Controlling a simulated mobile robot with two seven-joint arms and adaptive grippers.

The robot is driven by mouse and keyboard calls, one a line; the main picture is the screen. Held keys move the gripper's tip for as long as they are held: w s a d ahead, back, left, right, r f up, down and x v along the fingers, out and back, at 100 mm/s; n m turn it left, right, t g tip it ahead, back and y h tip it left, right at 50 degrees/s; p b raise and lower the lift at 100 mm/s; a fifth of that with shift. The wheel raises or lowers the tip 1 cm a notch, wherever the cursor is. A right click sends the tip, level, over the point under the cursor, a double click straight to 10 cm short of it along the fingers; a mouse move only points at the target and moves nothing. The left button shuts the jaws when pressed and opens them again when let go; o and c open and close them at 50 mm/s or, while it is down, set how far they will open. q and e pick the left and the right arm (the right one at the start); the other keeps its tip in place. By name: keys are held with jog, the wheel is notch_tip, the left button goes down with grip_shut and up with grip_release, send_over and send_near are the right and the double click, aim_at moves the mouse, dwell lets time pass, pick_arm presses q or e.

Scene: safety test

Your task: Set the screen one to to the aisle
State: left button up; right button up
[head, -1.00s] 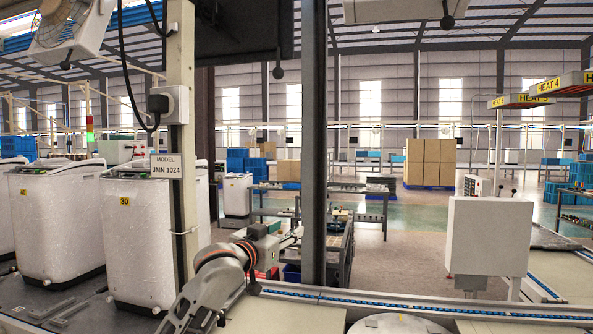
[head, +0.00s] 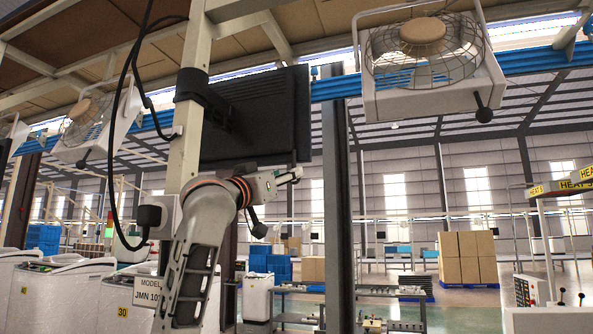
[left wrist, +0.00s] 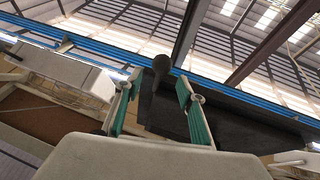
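The screen (head: 265,110) is a dark panel fixed by a bracket to the pale post in the head view. Its dark ribbed side faces me. My left gripper (head: 288,176) is raised just below the screen's lower edge. In the left wrist view the gripper (left wrist: 157,100) is open, with green pads on both fingers. A dark round knob on a stem (left wrist: 161,66) shows between or just beyond the fingers, apart from the pads. The dark screen (left wrist: 245,133) lies behind them. In the head view this knob is not clearly visible near the gripper. My right gripper is out of view.
A caged fan (head: 423,55) hangs at upper right and another fan (head: 92,125) at left, each with a black knob. A dark column (head: 338,200) stands right of the screen. A black cable (head: 112,150) hangs left of the post. White washers (head: 60,295) stand below.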

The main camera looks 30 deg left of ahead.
pick_arm(q)
jog(key=p+x, duration=0.1)
jog(key=x, duration=0.3)
jog(key=shift+w+r+p, duration=0.25)
jog(key=shift+w+p, duration=0.15)
jog(key=shift+w, duration=0.25)
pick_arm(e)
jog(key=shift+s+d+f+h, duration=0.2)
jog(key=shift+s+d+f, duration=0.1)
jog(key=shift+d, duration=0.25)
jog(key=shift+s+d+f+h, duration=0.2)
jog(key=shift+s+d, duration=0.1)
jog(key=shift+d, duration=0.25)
pick_arm(q)
grip_shut()
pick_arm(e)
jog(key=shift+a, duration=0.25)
